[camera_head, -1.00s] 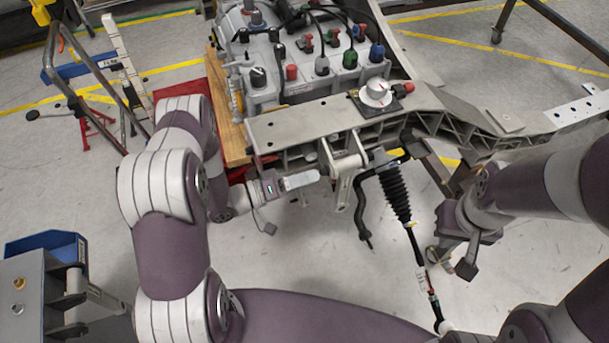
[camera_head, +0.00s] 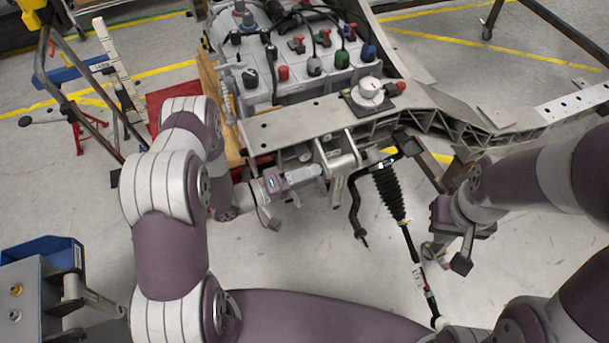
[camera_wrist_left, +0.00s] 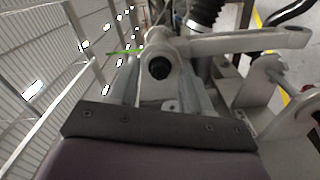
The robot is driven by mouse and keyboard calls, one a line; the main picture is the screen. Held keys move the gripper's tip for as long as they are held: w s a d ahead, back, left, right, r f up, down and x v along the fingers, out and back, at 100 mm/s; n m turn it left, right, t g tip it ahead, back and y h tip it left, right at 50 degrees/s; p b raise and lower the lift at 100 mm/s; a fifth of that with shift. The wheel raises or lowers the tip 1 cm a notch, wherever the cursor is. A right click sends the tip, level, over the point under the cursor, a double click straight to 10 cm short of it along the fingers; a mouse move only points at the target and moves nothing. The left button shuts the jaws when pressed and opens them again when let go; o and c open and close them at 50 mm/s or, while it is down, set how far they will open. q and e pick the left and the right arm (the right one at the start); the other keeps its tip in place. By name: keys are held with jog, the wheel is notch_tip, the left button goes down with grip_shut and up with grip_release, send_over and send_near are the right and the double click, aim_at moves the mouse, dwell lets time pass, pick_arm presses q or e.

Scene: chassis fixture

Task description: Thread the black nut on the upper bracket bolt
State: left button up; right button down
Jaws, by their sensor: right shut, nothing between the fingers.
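The metal upper bracket (camera_head: 341,160) hangs under the front of the chassis beam. My left gripper (camera_head: 318,170) is at its left side, its pale fingers pointing right, close to the bracket. In the left wrist view, the bracket's rounded eye (camera_wrist_left: 182,53) is straight ahead, with a dark round piece (camera_wrist_left: 158,67) at its middle. I cannot tell whether this is the black nut, the bolt end or a hole. Whether the left fingers hold anything is unclear. My right gripper (camera_head: 452,258) is shut and empty, right of the black rubber boot and apart from the bracket.
The chassis beam (camera_head: 300,120) runs across the middle, with a grey unit with coloured caps (camera_head: 290,70) behind it. A black ribbed boot and rod (camera_head: 389,192) hang right of the bracket. A blue bin (camera_head: 40,252) is at lower left. Open floor lies below the beam.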

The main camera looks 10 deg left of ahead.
pick_arm(q)
grip_shut()
jog(key=m+b, duration=0.1)
jog(key=m, duration=0.4)
jog(key=m+b, duration=0.1)
jog(key=m, duration=0.3)
jog(key=shift+w+f+m, duration=0.15)
jog(key=shift+f+m, duration=0.05)
jog(key=shift+m, duration=0.2)
jog(key=shift+c, duration=1.8)
grip_release()
jog(key=shift+r+m, duration=0.1)
jog(key=shift+m, duration=0.7)
jog(key=o, duration=0.4)
jog(key=shift+o, duration=0.2)
